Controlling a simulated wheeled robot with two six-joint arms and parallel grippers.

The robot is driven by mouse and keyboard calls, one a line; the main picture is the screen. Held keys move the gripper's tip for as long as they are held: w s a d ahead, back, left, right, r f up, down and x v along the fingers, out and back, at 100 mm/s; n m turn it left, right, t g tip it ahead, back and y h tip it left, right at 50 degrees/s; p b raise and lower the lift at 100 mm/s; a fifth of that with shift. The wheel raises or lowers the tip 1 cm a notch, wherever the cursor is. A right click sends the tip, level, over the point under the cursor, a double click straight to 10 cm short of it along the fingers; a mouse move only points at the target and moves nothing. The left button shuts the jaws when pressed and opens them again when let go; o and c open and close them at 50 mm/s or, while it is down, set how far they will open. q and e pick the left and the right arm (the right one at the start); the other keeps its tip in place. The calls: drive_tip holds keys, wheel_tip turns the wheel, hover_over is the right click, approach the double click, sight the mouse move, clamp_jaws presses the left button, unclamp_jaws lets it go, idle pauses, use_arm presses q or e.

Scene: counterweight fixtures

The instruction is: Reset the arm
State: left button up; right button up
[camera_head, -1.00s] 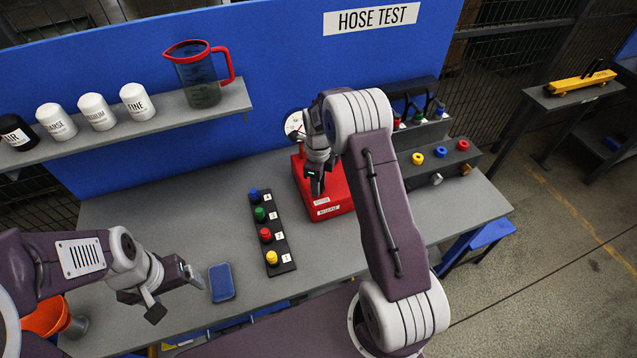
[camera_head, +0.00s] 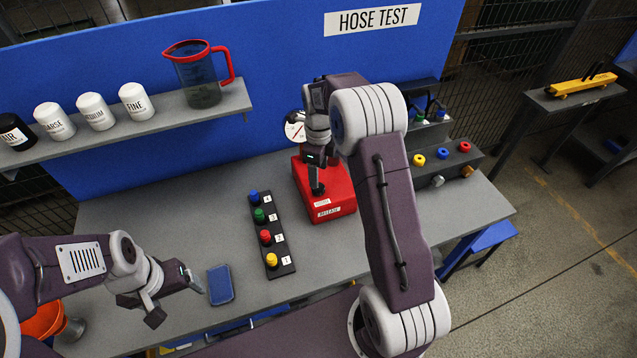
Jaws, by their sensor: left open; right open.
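My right gripper (camera_head: 317,187) points down at the top of a red box (camera_head: 339,192) with white labels. A round white gauge (camera_head: 295,126) stands behind the box, partly hidden by my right arm. The jaws look narrow from here, and I cannot tell whether they touch the box. My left gripper (camera_head: 176,299) is open and empty above the front left of the grey bench (camera_head: 205,235), left of a blue pad (camera_head: 220,284).
A black strip (camera_head: 280,250) carries blue, green, red and yellow knobs. A shelf (camera_head: 165,118) holds a red-rimmed jug (camera_head: 200,75) and labelled bottles (camera_head: 95,111). A grey block (camera_head: 438,170) with coloured knobs stands right. An orange funnel (camera_head: 42,322) is front left.

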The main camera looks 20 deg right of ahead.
drive_tip(key=shift+r, duration=1.5)
drive_tip(key=s+a+n+b, duration=0.1)
drive_tip(key=s+a+n, duration=0.25)
drive_tip(key=s, duration=0.35)
drive_tip(key=s+a+n+b, duration=0.2)
drive_tip(key=s+n, duration=0.3)
drive_tip(key=s, duration=0.1)
drive_tip(key=s+f+n, duration=0.2)
drive_tip(key=s+n, duration=0.2)
drive_tip(key=n, duration=0.5)
drive_tip(key=s+f+n+t, duration=0.1)
drive_tip(key=s+f+n, duration=0.2)
drive_tip(key=n, duration=0.6)
drive_tip(key=shift+s+a, duration=0.2)
drive_tip(key=shift+s, duration=0.25)
